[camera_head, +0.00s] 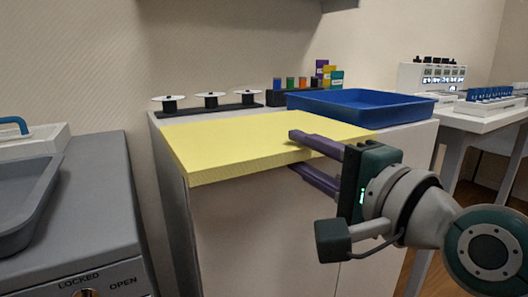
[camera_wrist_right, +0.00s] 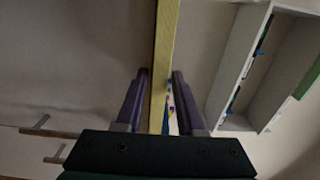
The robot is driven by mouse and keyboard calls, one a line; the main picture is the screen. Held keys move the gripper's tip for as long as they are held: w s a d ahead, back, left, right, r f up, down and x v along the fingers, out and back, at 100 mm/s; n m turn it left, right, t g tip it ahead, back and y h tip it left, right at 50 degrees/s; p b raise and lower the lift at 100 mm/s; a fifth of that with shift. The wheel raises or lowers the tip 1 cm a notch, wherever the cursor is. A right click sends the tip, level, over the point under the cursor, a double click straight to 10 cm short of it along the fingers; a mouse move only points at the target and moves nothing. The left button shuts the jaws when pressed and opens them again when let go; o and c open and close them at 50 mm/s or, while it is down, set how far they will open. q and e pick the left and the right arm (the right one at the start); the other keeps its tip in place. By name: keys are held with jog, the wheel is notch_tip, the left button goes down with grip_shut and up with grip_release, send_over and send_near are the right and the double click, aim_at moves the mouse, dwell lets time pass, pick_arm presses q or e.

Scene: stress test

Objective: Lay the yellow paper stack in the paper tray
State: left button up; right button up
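The yellow paper stack (camera_head: 245,143) lies flat on top of the white cabinet, its near edge jutting past the cabinet front. My right gripper (camera_head: 292,151) reaches in from the right, one purple finger above the stack and one below its overhang. In the right wrist view the stack's thin edge (camera_wrist_right: 165,45) runs between the two fingers (camera_wrist_right: 161,72), with narrow gaps beside it, so the gripper looks open around it. The blue tray (camera_head: 420,103), likely the paper tray, stands behind the stack at the right. My left gripper is out of view.
A black strip with several white-topped spools (camera_head: 211,101) and a rack of coloured items (camera_head: 297,86) stand along the back. A grey machine (camera_head: 95,190) is at left, beyond a gap. A white table (camera_head: 490,122) with a blue tube rack (camera_head: 490,95) is at right.

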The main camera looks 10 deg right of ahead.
grip_shut()
dwell(0.3)
dwell(0.7)
jog(key=shift+r, duration=0.3)
notch_tip(320, 180, up, 2)
jog(key=p, duration=0.2)
jog(key=shift+r+p, duration=0.15)
jog(key=shift+p, duration=0.25)
